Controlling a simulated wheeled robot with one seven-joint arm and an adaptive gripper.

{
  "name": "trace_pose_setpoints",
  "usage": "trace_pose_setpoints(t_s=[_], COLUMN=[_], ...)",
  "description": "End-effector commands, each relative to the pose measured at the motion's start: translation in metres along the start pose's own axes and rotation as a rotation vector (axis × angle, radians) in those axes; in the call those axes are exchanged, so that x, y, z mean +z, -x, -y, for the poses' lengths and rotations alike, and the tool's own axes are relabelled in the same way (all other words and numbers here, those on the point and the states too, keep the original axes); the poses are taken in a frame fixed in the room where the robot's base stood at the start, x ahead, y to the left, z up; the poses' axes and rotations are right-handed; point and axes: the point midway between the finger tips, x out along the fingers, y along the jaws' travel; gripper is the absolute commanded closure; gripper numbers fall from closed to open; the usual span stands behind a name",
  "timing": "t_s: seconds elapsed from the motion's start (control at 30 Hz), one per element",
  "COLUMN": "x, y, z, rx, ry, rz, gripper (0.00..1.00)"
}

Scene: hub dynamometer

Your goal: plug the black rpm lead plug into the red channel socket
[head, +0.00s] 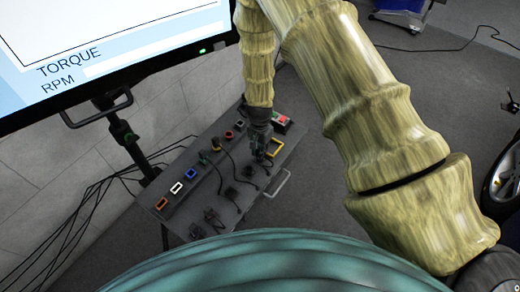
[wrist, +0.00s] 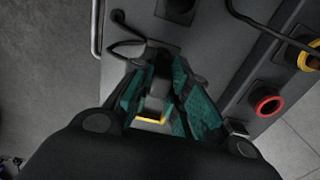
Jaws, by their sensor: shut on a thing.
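My gripper (wrist: 160,62) has its teal fingers closed together in the wrist view, over the bench top. A dark piece with a black lead (wrist: 128,44) shows at the fingertips; it looks like the black plug, though the fingers hide most of it. In the head view my gripper (head: 262,140) is low over the right part of the bench. The red channel socket (wrist: 268,105) is a red-rimmed round opening on a dark block, to the right of my gripper in the wrist view. It also shows in the head view (head: 229,135), left of my gripper, and looks empty.
A yellow socket (wrist: 308,58) with a lead in it sits beside the red one. Other black plugs (head: 232,195) lie on the bench. A yellow frame (head: 275,147) and a red-green button box (head: 281,122) are nearby.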

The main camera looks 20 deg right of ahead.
Motion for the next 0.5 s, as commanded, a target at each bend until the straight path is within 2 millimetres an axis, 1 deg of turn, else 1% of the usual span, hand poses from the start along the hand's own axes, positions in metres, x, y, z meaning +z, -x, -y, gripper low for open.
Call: trace_pose_setpoints(t_s=[0.5], x=[0.0], y=[0.015], z=[0.0], rx=[0.0], ry=[0.0], rz=[0.0], gripper=[1.0])
